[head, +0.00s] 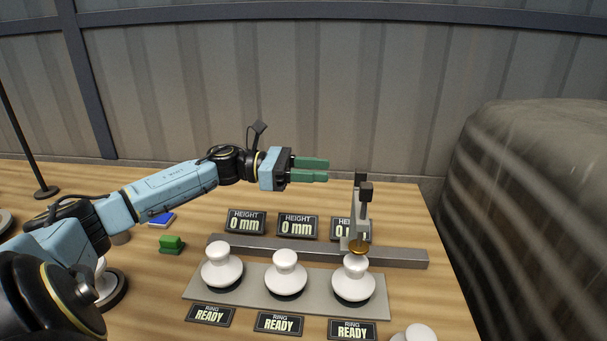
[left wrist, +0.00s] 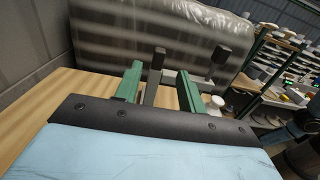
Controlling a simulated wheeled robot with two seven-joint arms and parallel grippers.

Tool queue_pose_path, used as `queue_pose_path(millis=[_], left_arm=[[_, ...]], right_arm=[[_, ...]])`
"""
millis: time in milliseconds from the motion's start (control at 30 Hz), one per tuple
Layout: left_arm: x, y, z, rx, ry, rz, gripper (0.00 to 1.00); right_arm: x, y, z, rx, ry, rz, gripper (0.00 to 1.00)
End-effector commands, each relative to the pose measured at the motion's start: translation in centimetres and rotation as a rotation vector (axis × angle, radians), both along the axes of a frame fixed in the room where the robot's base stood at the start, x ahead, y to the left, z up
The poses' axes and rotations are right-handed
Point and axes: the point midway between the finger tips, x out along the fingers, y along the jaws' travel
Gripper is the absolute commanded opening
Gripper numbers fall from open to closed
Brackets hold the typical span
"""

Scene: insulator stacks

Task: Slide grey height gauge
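The grey height gauge (head: 356,215) stands upright at the right part of a grey rail (head: 290,249), with dark-topped posts and a brass disc low at its front. The disc is just above the rightmost white insulator (head: 353,281). My left gripper (head: 327,170) is open and empty, its green fingers pointing right, left of the gauge's top and apart from it. In the left wrist view, a gauge post (left wrist: 153,78) shows beyond and between the open fingers (left wrist: 160,88). The other dark-topped post (left wrist: 218,66) is right of them. My right gripper is not in view.
Three white insulators stand on a grey plate (head: 250,291) before the rail. "0 mm" signs (head: 297,226) stand behind it and "READY" signs (head: 279,323) in front. A green block (head: 171,243) sits at left. A large wrapped bulk (head: 545,200) is beyond the table's right edge.

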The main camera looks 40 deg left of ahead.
Motion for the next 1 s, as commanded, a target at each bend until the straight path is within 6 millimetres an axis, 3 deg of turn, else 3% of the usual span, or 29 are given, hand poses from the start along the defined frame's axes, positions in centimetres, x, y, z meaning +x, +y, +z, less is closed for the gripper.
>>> queue_pose_path(millis=[300,867,1000], left_arm=[[-1.4,2.0,0.0,-0.001,0.000,0.001,0.40],[-1.5,2.1,0.1,-0.001,-0.001,0.001,0.40],[-1.5,2.1,1.0,-0.001,-0.001,0.001,0.40]], right_arm=[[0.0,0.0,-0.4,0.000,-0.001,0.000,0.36],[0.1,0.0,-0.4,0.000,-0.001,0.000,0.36],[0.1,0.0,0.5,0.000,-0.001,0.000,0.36]])
